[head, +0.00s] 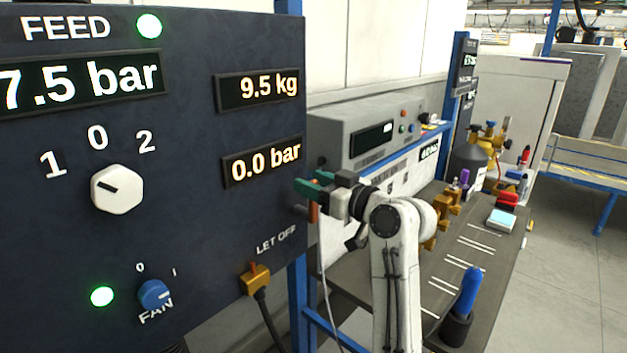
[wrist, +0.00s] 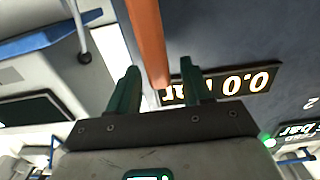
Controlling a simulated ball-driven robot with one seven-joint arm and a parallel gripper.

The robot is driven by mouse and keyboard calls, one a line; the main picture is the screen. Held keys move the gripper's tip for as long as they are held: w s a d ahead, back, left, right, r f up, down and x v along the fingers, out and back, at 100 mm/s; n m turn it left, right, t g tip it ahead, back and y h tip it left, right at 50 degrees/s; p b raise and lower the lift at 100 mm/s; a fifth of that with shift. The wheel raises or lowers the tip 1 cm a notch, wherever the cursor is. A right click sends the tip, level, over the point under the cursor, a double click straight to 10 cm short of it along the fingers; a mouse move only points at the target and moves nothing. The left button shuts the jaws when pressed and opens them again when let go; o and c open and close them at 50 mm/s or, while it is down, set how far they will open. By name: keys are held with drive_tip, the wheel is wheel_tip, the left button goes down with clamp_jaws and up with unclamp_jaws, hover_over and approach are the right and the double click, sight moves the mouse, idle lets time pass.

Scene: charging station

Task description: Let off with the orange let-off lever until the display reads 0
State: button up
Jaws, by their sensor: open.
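In the head view only a small part of the lever (head: 314,213) shows below my fingers at the panel's right edge. My gripper (head: 308,187) is open, with green fingers, in front of that edge; it also shows in the wrist view (wrist: 160,75). I cannot tell whether a finger touches the lever. The display (head: 262,162) above the LET OFF label reads 0.0 bar.
The dark panel also bears a 9.5 kg display (head: 257,88), a 7.5 bar display (head: 80,80), a white selector knob (head: 117,189), a blue fan knob (head: 154,294) and an orange plug (head: 256,279) with a cable. A bench (head: 400,290) with several items stands to the right.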

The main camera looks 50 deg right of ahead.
drive_tip(key=shift+w, duration=0.2)
drive_tip(key=shift+c, duration=0.2)
clamp_jaws()
idle(0.4)
